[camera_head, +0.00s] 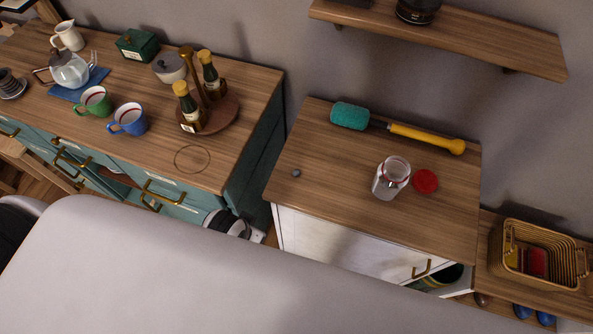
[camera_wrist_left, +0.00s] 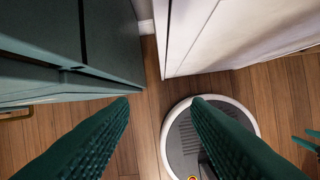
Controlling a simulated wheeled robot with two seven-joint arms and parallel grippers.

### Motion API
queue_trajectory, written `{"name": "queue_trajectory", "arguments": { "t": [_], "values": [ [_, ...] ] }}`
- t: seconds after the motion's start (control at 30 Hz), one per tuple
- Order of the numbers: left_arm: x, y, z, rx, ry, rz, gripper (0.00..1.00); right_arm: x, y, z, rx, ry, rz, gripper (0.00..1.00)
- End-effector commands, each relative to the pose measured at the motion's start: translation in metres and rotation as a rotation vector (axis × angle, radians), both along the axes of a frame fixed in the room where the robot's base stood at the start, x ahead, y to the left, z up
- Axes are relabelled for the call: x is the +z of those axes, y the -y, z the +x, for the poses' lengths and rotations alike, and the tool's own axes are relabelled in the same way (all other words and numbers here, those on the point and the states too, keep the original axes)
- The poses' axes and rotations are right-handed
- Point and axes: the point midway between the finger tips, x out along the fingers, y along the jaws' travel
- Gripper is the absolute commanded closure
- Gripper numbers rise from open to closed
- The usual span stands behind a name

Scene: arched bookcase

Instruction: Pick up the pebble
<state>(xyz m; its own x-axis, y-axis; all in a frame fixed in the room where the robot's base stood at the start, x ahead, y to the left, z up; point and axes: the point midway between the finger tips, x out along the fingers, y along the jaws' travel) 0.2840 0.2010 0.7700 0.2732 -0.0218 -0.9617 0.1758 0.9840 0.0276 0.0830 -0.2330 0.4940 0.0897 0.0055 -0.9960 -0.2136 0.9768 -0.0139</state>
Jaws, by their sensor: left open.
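The pebble (camera_head: 296,173) is a small, dark grey-blue stone. It lies near the left edge of the wooden top of the white cabinet (camera_head: 320,206), with bare wood around it. My left gripper (camera_wrist_left: 160,101) shows in the left wrist view as two dark green, ridged fingers spread wide apart, with nothing between them. It points down at the wooden floor, by the gap between the teal and white cabinets. The pebble is not in the left wrist view. I cannot make out my right gripper in either view.
The teal dresser (camera_head: 255,160) at left holds mugs and a bottle stand (camera_head: 208,108). A shelf (camera_head: 450,36) hangs above; a basket (camera_head: 540,255) is at right.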

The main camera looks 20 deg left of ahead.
Motion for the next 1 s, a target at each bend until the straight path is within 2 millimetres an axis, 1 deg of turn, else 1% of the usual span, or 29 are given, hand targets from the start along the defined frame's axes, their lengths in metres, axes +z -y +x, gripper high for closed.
{"name": "queue_trajectory", "arguments": {
  "t": [0.03, 0.13, 0.17, 0.2, 0.23, 0.33, 0.4, 0.47, 0.57, 0.7, 0.8, 1.0],
  "values": [
    [0.03, 0.002, 0.007, -0.001, 0.04, -0.004, 0.56, 0.001, 0.0, 0.0, 0.0, 0.0, 0.0, 0.56],
    [0.081, 0.009, 0.023, -0.005, 0.14, -0.018, 0.56, 0.001, 0.0, 0.0, 0.0, 0.0, 0.0, 0.56],
    [0.097, 0.013, 0.031, -0.009, 0.192, -0.027, 0.56, 0.001, 0.0, 0.0, 0.0, 0.0, 0.0, 0.56],
    [0.116, 0.021, 0.046, -0.016, 0.275, -0.046, 0.56, 0.001, 0.0, 0.0, 0.0, 0.0, -0.001, 0.56],
    [0.124, 0.027, 0.055, -0.021, 0.329, -0.062, 0.56, 0.001, 0.001, 0.0, 0.0, 0.0, -0.001, 0.56],
    [0.14, 0.04, 0.073, -0.033, 0.436, -0.098, 0.56, 0.002, 0.001, 0.0, 0.0, 0.0, -0.001, 0.56],
    [0.145, 0.046, 0.08, -0.036, 0.474, -0.115, 0.56, 0.002, 0.002, 0.0, 0.0, 0.0, -0.002, 0.56],
    [0.145, 0.049, 0.085, -0.038, 0.491, -0.123, 0.56, 0.002, 0.002, 0.0, 0.0, 0.0, -0.002, 0.56],
    [0.136, 0.052, 0.096, -0.038, 0.496, -0.126, 0.56, 0.004, 0.002, 0.001, 0.0, 0.002, -0.003, 0.56],
    [0.118, 0.055, 0.114, -0.038, 0.495, -0.125, 0.56, 0.007, 0.002, 0.001, -0.001, 0.002, -0.003, 0.56],
    [0.107, 0.057, 0.123, -0.038, 0.495, -0.125, 0.56, 0.008, 0.003, 0.001, -0.001, 0.002, -0.004, 0.56],
    [0.097, 0.059, 0.132, -0.038, 0.494, -0.125, 0.56, 0.009, 0.003, 0.001, -0.001, 0.002, -0.004, 0.56]
  ]
}}
